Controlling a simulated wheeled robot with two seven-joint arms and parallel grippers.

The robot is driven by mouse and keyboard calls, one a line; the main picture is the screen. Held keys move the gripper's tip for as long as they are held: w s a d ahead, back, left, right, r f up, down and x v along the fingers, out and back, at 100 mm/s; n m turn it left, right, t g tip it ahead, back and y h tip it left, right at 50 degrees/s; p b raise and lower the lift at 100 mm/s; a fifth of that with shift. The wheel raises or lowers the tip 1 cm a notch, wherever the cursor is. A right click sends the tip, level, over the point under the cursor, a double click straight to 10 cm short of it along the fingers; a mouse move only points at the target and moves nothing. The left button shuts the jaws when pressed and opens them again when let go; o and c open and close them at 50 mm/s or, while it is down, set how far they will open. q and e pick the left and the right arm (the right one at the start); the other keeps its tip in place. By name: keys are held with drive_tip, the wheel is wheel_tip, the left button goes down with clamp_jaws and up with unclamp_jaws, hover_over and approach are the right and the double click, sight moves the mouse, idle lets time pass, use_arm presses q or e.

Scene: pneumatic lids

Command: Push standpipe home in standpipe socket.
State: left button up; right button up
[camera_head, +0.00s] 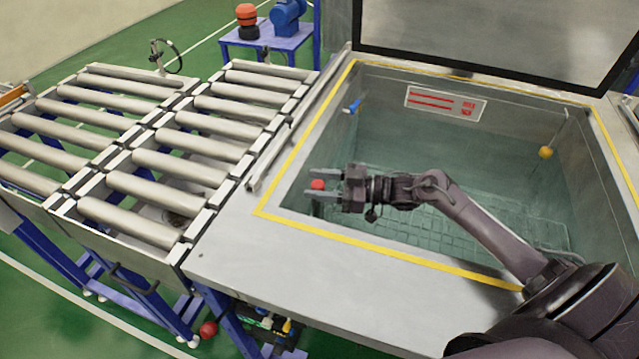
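My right gripper (318,184) reaches over the left front corner of the open tank (450,180), its fingers pointing left. Its two fingers are apart, and a small red knob-like piece (318,185) shows between the tips. I cannot tell whether the fingers touch this piece or it sits lower down. It may be the top of the standpipe, but no pipe below it can be made out. The standpipe socket cannot be made out either. My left gripper is not in view.
A yellow-lined rim (350,240) borders the tank, with a raised lid (500,40) behind. Inside are a blue fitting (353,106), a yellow ball (546,152) and a red-marked plate (444,103). Roller conveyors (140,155) stand left. The steel deck (240,260) in front is clear.

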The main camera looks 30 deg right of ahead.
drive_tip(key=shift+f, duration=0.1)
drive_tip(key=shift+s+d, duration=0.1)
drive_tip(key=shift+d, duration=0.05)
drive_tip(key=shift+b+v, duration=0.7)
drive_tip(key=shift+v, duration=3)
